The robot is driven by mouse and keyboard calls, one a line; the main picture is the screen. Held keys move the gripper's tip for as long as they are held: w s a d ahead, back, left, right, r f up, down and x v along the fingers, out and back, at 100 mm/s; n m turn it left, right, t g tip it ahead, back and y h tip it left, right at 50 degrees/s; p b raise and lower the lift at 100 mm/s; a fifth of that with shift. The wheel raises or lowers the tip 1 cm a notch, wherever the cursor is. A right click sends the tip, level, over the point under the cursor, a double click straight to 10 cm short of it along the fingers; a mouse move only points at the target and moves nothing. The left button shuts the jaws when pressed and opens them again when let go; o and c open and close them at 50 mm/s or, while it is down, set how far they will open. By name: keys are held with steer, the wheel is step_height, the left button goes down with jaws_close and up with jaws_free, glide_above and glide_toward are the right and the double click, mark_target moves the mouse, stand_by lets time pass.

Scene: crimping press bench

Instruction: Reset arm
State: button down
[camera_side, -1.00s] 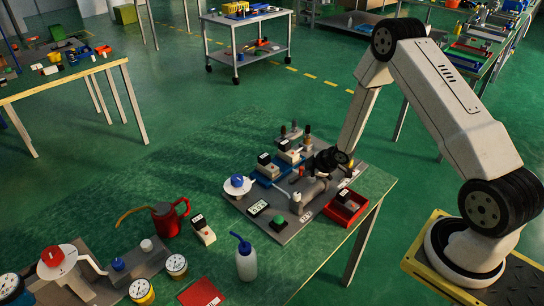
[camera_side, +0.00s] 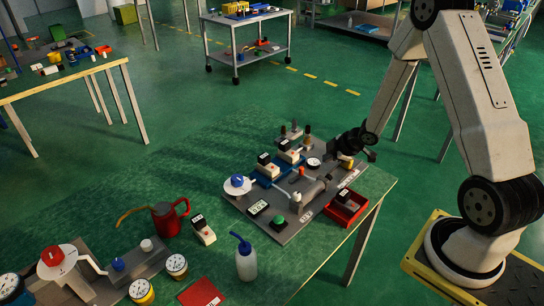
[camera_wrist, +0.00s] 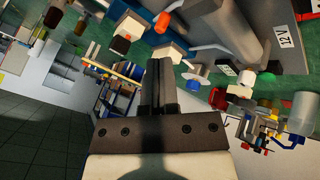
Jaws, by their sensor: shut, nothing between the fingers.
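My gripper (camera_side: 371,155) is at the back right edge of the grey press plate (camera_side: 290,232) in the side view. Its fingers (camera_wrist: 158,62) are together and empty in the wrist view. The press, a grey cylinder (camera_side: 308,189), lies on the plate, with a green button (camera_side: 279,220) and a small display (camera_side: 258,208) in front. A red bin (camera_side: 345,216) holding a dark-and-white part sits at the plate's right. In the wrist view the plate's underside of detail is tilted, with a 12 V label (camera_wrist: 283,40).
A white disc with a blue knob (camera_side: 237,182) stands at the plate's left. A red oil can (camera_side: 168,218), a blue-capped bottle (camera_side: 246,262) and a black-and-white meter (camera_side: 203,230) stand on the green bench (camera_side: 330,239). A wheeled cart (camera_side: 246,55) is behind.

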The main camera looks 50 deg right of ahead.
steer(key=shift+s+d+r, duration=0.1)
steer(key=shift+s+r, duration=0.05)
steer(key=shift+r, duration=0.05)
steer(key=shift+r, duration=0.1)
